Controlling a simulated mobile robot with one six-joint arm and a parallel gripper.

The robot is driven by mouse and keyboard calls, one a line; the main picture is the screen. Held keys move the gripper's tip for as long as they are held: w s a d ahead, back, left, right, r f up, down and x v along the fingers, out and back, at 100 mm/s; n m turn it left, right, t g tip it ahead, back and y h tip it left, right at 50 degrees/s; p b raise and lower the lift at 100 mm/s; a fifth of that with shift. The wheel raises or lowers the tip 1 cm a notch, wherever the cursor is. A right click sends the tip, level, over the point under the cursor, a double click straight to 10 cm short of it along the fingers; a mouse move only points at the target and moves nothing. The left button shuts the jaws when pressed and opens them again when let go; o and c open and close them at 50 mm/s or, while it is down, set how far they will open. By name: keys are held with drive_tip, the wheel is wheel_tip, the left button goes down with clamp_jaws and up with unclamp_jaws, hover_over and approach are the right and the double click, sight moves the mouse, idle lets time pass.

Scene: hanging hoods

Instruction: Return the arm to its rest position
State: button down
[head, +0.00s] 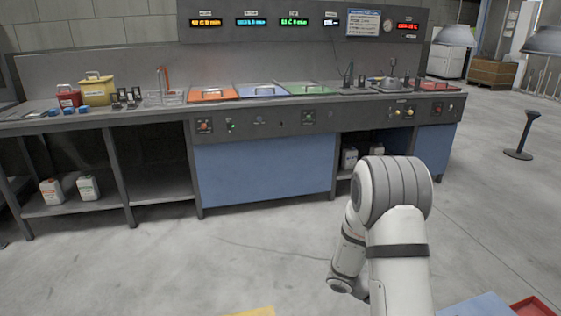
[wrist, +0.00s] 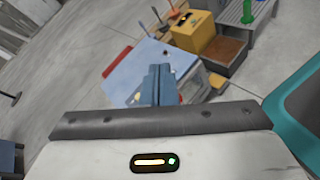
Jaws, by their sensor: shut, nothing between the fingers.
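My white arm rises at the lower right of the head view, bent over at its elbow joint. Its end is hidden in that view. In the wrist view my gripper (wrist: 158,85) shows beyond the grey edge of its mount, with its blue-grey fingers together and nothing between them. It points over a light blue surface (wrist: 142,58) and touches nothing that I can see.
A long workbench (head: 158,110) with orange, blue and green lids stands ahead, clear of my arm. Open concrete floor (head: 240,245) lies in front of it. A black post (head: 524,132) stands at right. A yellow box (wrist: 196,32) shows in the wrist view.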

drive_tip(key=s+a+r+m+t+y+p, duration=0.2)
drive_tip(key=a+r+p, duration=0.4)
drive_tip(key=r, duration=0.6)
drive_tip(key=s+a+r+m+t+y+p, duration=0.2)
drive_tip(key=s+a+r+m+y+p, duration=0.2)
drive_tip(key=r, duration=0.8)
drive_tip(key=s+a+r+m+t+y+p, duration=0.3)
drive_tip(key=s+a+r+y+p, duration=0.3)
drive_tip(key=r, duration=0.7)
drive_tip(key=a+y+p, duration=0.1)
drive_tip(key=a+p, duration=0.1)
drive_tip(key=p, duration=0.1)
drive_tip(key=shift+s+a+m, duration=0.25)
drive_tip(key=shift+a+m, duration=0.05)
drive_tip(key=shift+a, duration=0.05)
